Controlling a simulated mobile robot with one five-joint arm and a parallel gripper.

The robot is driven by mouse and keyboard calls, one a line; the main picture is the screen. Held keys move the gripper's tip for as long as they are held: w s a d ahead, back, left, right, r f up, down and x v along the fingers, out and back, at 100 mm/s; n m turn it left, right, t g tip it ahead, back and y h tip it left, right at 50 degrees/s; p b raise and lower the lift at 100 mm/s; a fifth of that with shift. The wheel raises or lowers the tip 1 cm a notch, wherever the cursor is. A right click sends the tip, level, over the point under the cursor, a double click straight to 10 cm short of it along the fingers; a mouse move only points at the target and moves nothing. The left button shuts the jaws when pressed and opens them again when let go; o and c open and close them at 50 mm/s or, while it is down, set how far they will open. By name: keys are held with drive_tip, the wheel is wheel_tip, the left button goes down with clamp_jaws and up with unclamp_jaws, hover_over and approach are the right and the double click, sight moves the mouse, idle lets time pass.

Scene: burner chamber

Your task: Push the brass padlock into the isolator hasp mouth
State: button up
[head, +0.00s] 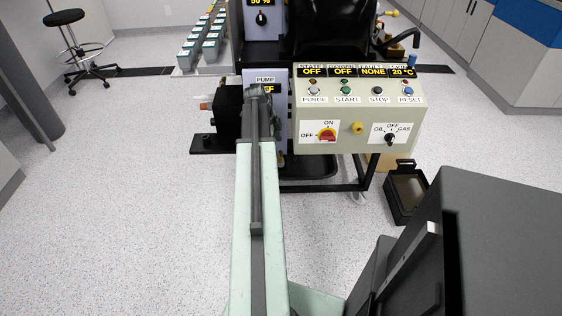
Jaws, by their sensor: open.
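A small yellow, brass-coloured piece (357,128) sits on the front of the control panel and looks like the padlock; its shackle is too small to make out. Just left of it is the isolator (326,135), a red knob on yellow with ON above and OFF at its left. I cannot make out the hasp mouth. My arm reaches forward from the bottom, and my gripper (260,92) is at its far end, in front of the pump display and left of the panel. It is open, apart from the padlock and isolator; its fingertips are hard to see.
The control panel (372,90) carries displays, several buttons and an OIL/OFF/GAS selector (390,138). A black motor-like block (228,112) stands left of my gripper. A black open tray (406,190) lies on the floor at right.

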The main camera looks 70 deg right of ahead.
drive_tip(key=b+x, duration=0.4)
drive_tip(key=x, duration=0.1)
drive_tip(key=b+x, duration=0.2)
drive_tip(key=shift+w+d+f+b, duration=0.2)
drive_tip(key=shift+w+f+b, duration=0.05)
drive_tip(key=shift+f+b, duration=0.15)
drive_tip(key=shift+r, duration=0.2)
clamp_jaws()
